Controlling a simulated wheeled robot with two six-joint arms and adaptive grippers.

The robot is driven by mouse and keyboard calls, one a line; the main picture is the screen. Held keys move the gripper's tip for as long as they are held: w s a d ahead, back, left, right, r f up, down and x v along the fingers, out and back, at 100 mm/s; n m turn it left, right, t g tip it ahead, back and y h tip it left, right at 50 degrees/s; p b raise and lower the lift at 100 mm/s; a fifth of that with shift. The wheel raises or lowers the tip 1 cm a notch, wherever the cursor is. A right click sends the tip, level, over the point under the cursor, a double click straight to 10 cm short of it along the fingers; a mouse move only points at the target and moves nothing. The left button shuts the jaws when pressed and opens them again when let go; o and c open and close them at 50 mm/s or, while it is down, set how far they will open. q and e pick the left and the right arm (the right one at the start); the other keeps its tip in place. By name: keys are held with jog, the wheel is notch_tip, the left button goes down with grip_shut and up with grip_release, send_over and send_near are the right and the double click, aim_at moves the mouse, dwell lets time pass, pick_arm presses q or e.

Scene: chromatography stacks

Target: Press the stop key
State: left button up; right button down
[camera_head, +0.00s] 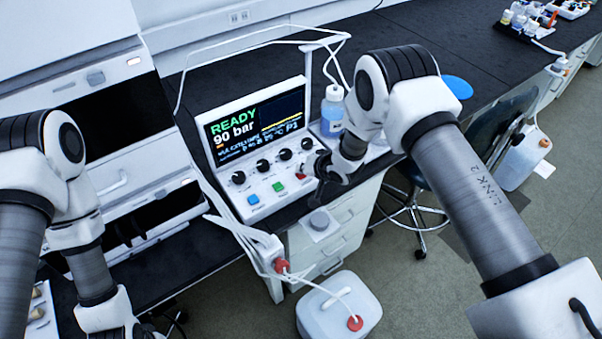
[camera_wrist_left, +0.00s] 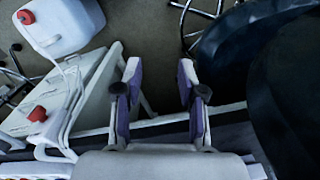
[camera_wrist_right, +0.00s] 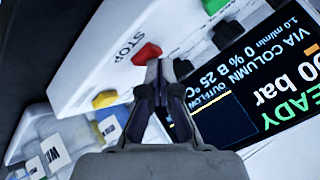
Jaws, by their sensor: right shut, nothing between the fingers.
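The stop key is a red button on the sloped front of the white control unit (camera_head: 222,188), in the row with a blue and a green key. It shows in the head view (camera_head: 301,177). In the right wrist view the red key (camera_wrist_right: 146,54) has the word STOP beside it. My right gripper (camera_wrist_right: 160,66) is shut and empty, its tips right by the red key; I cannot tell whether they touch. In the head view my right gripper (camera_head: 322,192) is dark and partly covers the panel's right end. My left gripper (camera_wrist_left: 160,75) is open and empty.
A yellow key (camera_wrist_right: 104,99) lies beside the red one. The unit's screen (camera_head: 258,122) reads READY, 90 bar. A bottle of blue liquid (camera_head: 332,112) stands right of it. A white canister (camera_head: 338,308) is on the floor. White tubing loops over the unit.

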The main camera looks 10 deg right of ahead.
dwell(0.4)
jog(key=shift+r+p, duration=0.7)
jog(key=shift+r, duration=0.15)
notch_tip(320, 180, up, 5)
jog(key=p, duration=0.4)
jog(key=shift+r, duration=0.1)
dwell(0.4)
